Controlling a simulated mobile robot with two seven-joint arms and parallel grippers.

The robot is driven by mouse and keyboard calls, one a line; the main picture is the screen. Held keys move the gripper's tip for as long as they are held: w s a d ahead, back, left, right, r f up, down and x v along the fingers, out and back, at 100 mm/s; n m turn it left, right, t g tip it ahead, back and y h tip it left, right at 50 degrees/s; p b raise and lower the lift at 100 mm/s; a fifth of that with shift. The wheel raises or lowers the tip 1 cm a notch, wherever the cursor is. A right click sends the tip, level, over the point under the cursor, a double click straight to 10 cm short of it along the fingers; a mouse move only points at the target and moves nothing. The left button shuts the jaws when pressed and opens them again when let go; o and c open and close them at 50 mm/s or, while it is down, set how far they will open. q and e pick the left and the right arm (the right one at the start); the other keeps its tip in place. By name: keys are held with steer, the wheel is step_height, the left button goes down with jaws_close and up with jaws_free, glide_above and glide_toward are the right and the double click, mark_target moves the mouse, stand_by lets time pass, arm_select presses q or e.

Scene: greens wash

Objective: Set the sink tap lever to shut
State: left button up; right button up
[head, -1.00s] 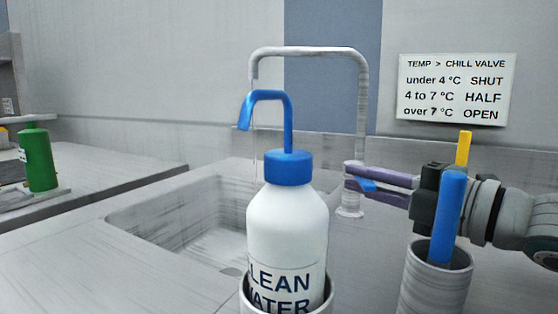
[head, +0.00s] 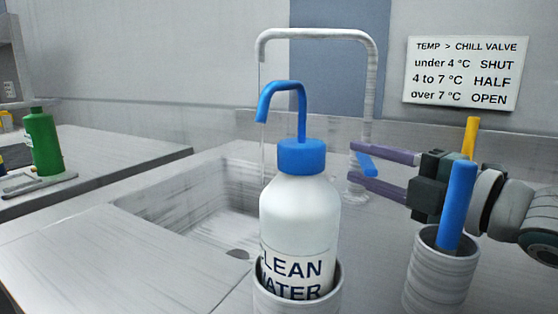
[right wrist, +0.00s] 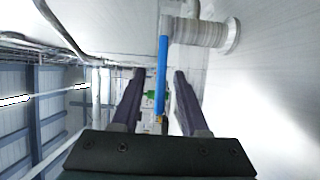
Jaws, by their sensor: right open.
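The grey sink tap (head: 368,100) stands behind the basin, its spout arching left. Its blue lever (head: 366,163) sticks out low on the tap body. My right gripper (head: 353,163) is open, with one purple finger above the lever and one below it in the head view. In the right wrist view the lever (right wrist: 161,75) runs lengthwise between the two spread fingers, with gaps on both sides, from the tap body (right wrist: 200,32). A thin pale streak shows below the spout; I cannot tell if it is water. My left gripper is not in view.
A white wash bottle (head: 300,220) with a blue cap stands in a holder before the basin (head: 180,205). A grey cup (head: 437,270) holding blue and yellow sticks stands below my right wrist. A sign (head: 465,72) hangs behind. A green bottle (head: 43,143) stands far left.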

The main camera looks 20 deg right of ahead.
steer(key=p+v, duration=0.1)
steer(key=v, duration=0.9)
steer(key=shift+p, duration=0.3)
steer(key=shift+c, duration=0.3)
